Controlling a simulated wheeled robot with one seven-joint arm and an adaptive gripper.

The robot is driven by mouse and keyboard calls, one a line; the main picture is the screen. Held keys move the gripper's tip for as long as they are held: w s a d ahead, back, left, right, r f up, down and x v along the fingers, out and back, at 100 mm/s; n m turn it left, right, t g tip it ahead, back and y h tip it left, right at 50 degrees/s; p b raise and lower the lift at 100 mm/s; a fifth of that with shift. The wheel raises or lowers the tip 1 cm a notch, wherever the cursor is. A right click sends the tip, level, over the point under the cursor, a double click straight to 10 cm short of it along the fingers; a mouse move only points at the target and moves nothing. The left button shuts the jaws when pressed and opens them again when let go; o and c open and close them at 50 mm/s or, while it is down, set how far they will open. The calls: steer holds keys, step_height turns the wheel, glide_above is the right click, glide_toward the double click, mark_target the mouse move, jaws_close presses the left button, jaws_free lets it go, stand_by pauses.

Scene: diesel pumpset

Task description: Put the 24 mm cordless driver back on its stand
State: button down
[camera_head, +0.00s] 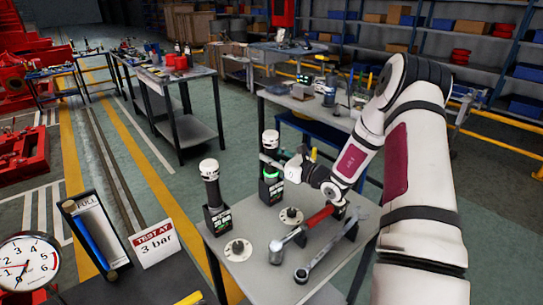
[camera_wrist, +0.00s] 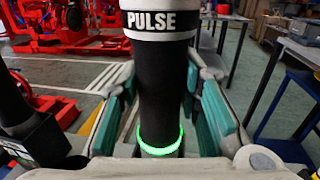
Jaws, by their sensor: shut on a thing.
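A black cordless driver with a white PULSE band (camera_wrist: 160,75) stands upright between the teal finger pads of my gripper (camera_wrist: 163,105), which is shut on it. A green ring glows near its lower end in the wrist view. In the head view this driver (camera_head: 270,142) is at the back of the near table, with my gripper (camera_head: 276,164) reaching it from the right. A dark stand with a label (camera_head: 270,190) is directly below it. I cannot tell whether the driver is fully seated in it. The size marking is not readable.
A second driver (camera_head: 211,180) stands in a dark holder to the left. Round flanges (camera_head: 238,250), a red-handled tool (camera_head: 316,219) and a long wrench (camera_head: 325,252) lie on the near table (camera_head: 262,280). A gauge (camera_head: 27,264) and a 3 bar sign (camera_head: 152,243) are at front left.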

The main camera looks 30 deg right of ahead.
steer(key=shift+f+b, duration=0.35)
steer(key=shift+f, duration=0.3)
steer(key=c, duration=1.1)
jaws_free()
steer(key=shift+f, duration=0.15)
steer(key=shift+s, duration=0.1)
steer(key=v, duration=1.2)
steer(key=shift+a, duration=0.1)
